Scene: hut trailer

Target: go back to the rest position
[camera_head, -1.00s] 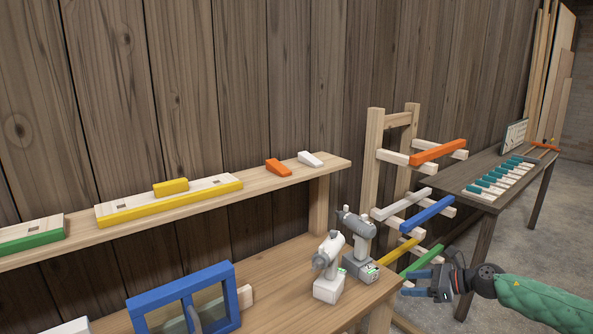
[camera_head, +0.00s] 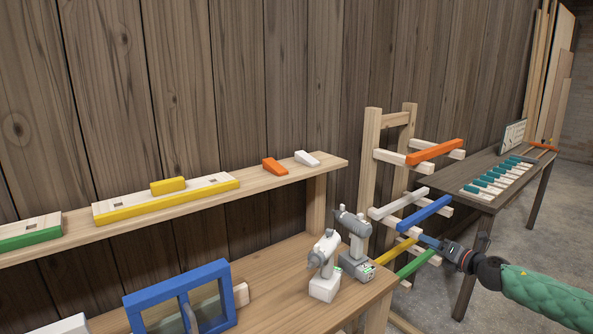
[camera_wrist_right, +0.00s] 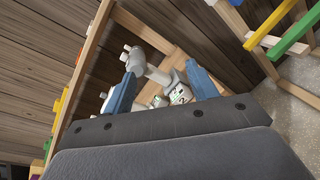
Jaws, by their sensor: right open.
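My right gripper (camera_head: 432,241) comes in from the right on its green-sleeved arm. It appears in front of the wooden rack, near the blue bar. In the right wrist view its two blue fingers (camera_wrist_right: 162,88) are spread apart with nothing held between them. The two drills on the bench show beyond the fingers there. My left gripper is not in view.
The rack (camera_head: 371,165) carries orange, white, blue (camera_head: 424,214), yellow and green bars. Two grey-white drills (camera_head: 325,267) stand on the bench (camera_head: 270,275), by a blue frame (camera_head: 181,297). A shelf (camera_head: 265,186) holds coloured blocks. A dark table (camera_head: 463,166) stands behind.

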